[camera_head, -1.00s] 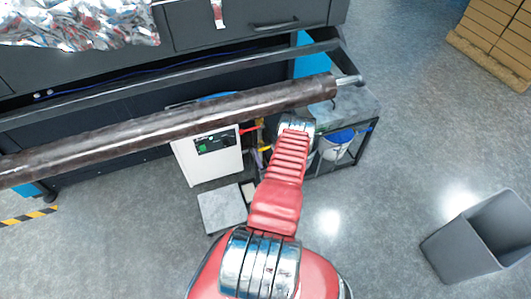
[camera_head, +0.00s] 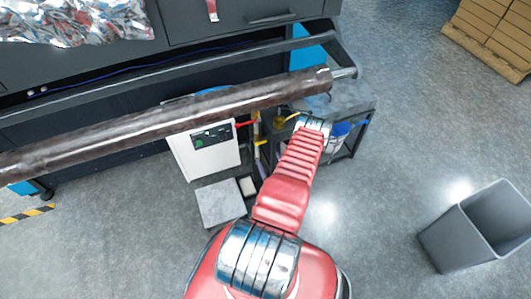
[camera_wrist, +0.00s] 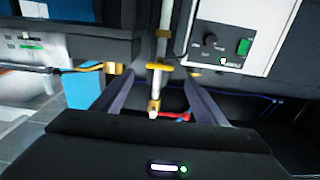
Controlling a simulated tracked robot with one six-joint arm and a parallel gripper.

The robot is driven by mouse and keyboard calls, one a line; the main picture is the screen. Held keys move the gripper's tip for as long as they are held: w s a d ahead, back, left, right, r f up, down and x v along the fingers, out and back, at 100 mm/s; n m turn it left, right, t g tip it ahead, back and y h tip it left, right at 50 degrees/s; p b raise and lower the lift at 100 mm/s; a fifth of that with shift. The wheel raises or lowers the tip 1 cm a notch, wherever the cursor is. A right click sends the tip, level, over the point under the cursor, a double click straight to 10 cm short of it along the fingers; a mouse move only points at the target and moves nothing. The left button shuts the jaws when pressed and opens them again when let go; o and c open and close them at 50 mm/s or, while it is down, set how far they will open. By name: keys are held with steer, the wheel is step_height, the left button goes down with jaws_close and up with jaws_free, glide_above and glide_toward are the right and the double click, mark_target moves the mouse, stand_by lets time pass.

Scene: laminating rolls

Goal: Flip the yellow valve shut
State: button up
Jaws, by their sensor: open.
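In the wrist view, a yellow valve handle (camera_wrist: 160,67) lies across a pale upright pipe (camera_wrist: 163,40). My gripper (camera_wrist: 160,88) is open, one dark finger on either side of the pipe line. The handle appears just beyond the fingertips, with nothing held; the exact gap is unclear. In the head view, a small yellow part (camera_head: 261,142) shows on the pipework just left of my arm's end. My gripper's fingers are hidden there.
A red handle (camera_head: 245,123) sits close by on the same pipework. A white control box (camera_head: 205,145) stands to the left. A long dark roll (camera_head: 170,120) crosses above. A grey bin (camera_head: 475,225) stands on open floor at right.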

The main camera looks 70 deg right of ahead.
steer(key=v, duration=0.5)
steer(key=shift+s+a, duration=0.15)
stand_by(0.6)
